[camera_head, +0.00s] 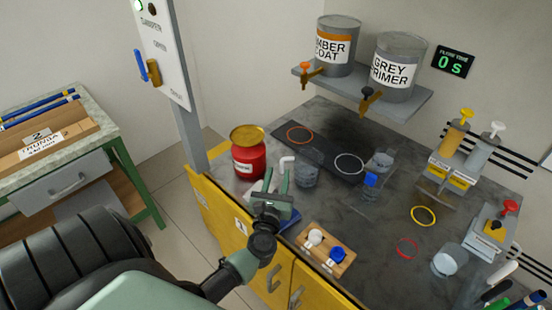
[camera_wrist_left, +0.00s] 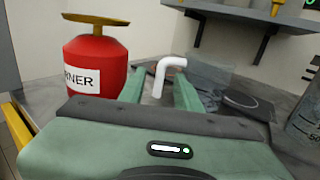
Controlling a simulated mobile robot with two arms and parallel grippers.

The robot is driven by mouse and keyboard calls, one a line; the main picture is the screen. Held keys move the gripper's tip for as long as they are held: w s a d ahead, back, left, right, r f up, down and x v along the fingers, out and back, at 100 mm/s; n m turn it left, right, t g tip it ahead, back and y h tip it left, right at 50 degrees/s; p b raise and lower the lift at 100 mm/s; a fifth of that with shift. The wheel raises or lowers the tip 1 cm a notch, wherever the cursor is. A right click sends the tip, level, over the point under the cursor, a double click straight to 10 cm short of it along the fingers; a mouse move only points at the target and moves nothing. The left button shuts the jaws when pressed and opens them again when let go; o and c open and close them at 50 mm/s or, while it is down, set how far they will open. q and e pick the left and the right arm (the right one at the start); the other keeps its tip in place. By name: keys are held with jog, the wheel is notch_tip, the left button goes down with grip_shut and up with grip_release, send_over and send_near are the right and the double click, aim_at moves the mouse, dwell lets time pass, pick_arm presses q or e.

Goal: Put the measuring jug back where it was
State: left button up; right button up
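A clear jug with a white handle (camera_head: 306,175) stands at the near left of the dark bench, beside the black mat. Its white handle (camera_wrist_left: 163,76) shows between my left gripper's green fingers in the left wrist view. My left gripper (camera_head: 278,180) is open, with a gap visible on both sides of the handle. Whether the fingertips reach past the handle is unclear. A second clear jug (camera_head: 382,161) with a blue handle (camera_head: 370,180) stands further right. Graduation marks show on a clear vessel (camera_wrist_left: 307,126) at the wrist view's right edge. My right gripper is not in view.
A red thinner can (camera_head: 248,158) stands close left of my left gripper. The black mat (camera_head: 324,155) bears orange and white rings. A shelf (camera_head: 410,100) with two paint tanks overhangs the back. A wooden block (camera_head: 325,250) with white and blue knobs lies at the front edge.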

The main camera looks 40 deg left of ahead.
pick_arm(q)
jog(key=shift+v, duration=1.55)
